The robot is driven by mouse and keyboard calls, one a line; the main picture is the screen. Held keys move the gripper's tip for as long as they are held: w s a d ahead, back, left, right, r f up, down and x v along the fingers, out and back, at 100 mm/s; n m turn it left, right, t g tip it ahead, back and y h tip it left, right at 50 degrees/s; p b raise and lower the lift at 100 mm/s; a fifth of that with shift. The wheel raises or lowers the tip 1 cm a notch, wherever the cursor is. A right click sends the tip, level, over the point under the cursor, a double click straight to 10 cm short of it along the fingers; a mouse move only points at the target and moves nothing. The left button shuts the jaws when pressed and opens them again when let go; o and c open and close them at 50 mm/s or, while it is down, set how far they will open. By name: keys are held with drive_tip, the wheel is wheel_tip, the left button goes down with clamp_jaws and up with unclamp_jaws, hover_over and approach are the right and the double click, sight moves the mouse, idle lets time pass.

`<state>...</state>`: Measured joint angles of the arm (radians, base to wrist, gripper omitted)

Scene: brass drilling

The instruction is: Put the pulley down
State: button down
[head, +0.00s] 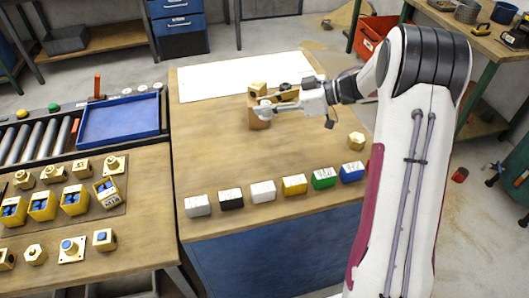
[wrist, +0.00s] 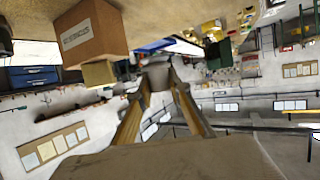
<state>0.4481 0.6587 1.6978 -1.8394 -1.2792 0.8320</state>
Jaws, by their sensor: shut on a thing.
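In the head view my gripper (head: 268,106) is at the far middle of the wooden table, beside a small brown box. In the wrist view its two long fingers (wrist: 158,98) close on a small greyish piece (wrist: 158,76), which I take to be the pulley. Its shape is hard to make out, and in the head view it is mostly lost against the gripper. The gap between the piece and the table cannot be told. The brown box (wrist: 90,32) with printed lettering shows at upper left in the wrist view, apart from the fingers.
A brass piece (head: 257,88) and a dark round piece (head: 308,82) are by the box. A white sheet (head: 215,82) covers the table's back. Several coloured blocks (head: 294,185) line the front; a brass hex piece (head: 356,140) lies right. A blue tray (head: 118,120) is left. The table's middle-left is clear.

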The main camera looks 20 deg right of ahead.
drive_tip(key=s, duration=0.1)
drive_tip(key=s+a, duration=0.1)
drive_tip(key=s+n+g, duration=0.1)
drive_tip(key=shift+s+a+f, duration=0.2)
drive_tip(key=shift+s+f, duration=0.1)
drive_tip(key=shift+f, duration=0.1)
drive_tip(key=shift+f, duration=0.1)
drive_tip(key=shift+f, duration=3)
drive_tip(key=shift+f, duration=0.15)
drive_tip(key=shift+f, duration=1.75)
drive_tip(key=shift+f, duration=0.15)
drive_tip(key=c, duration=1.8)
unclamp_jaws()
drive_tip(key=shift+c, duration=0.2)
